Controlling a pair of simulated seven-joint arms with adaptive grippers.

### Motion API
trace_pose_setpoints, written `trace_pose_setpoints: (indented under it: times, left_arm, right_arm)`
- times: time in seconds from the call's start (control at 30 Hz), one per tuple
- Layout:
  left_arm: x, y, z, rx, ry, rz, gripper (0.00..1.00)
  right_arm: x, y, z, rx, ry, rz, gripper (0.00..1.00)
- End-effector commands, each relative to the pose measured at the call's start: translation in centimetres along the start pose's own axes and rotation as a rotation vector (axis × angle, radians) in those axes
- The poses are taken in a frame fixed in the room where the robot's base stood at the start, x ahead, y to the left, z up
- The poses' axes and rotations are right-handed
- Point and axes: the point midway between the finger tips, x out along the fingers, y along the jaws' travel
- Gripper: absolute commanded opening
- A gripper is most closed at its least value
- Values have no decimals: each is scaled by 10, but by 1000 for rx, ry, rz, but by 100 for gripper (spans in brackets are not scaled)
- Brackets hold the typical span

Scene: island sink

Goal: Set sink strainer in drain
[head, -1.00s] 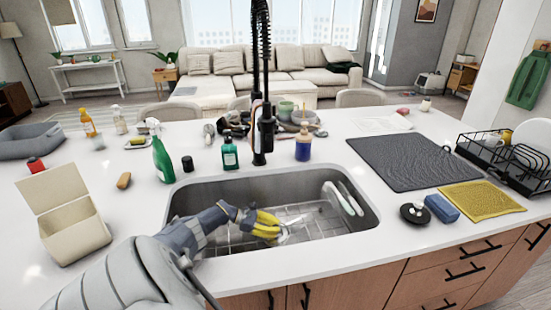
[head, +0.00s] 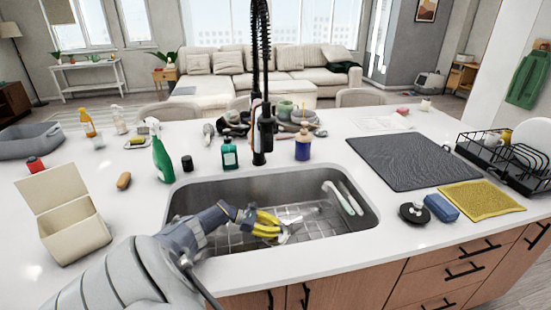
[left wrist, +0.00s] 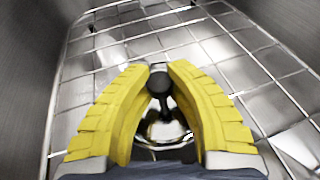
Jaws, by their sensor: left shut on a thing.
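My left gripper (head: 281,226) reaches down into the sink (head: 200,192), its yellow fingers low over the wire grid (head: 318,222). In the left wrist view, the fingertips (left wrist: 158,72) are shut on the black knob of the sink strainer (left wrist: 158,82). A shiny round metal part shows below the knob, between the fingers. In the head view, only a small bright bit of metal shows by the fingertips. The drain opening cannot be made out, and I cannot tell how the strainer sits to it. My right gripper is not in view.
Pale, slim items (head: 343,198) lean at the sink's right end. The black faucet (head: 263,125) stands behind the sink. A black round stopper (head: 413,213), a blue sponge (head: 441,208) and a yellow cloth (head: 482,196) lie to the right. A green spray bottle (head: 161,158) stands left.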

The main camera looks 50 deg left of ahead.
Motion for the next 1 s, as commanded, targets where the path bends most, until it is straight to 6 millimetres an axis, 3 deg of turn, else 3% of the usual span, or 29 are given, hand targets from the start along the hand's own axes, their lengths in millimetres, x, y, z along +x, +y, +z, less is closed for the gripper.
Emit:
trace_pose_setpoints:
  times: [1.0]
  left_arm:
    - [3, 0, -7, 0, 0, 0, 0]
  right_arm:
    - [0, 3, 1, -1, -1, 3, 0]
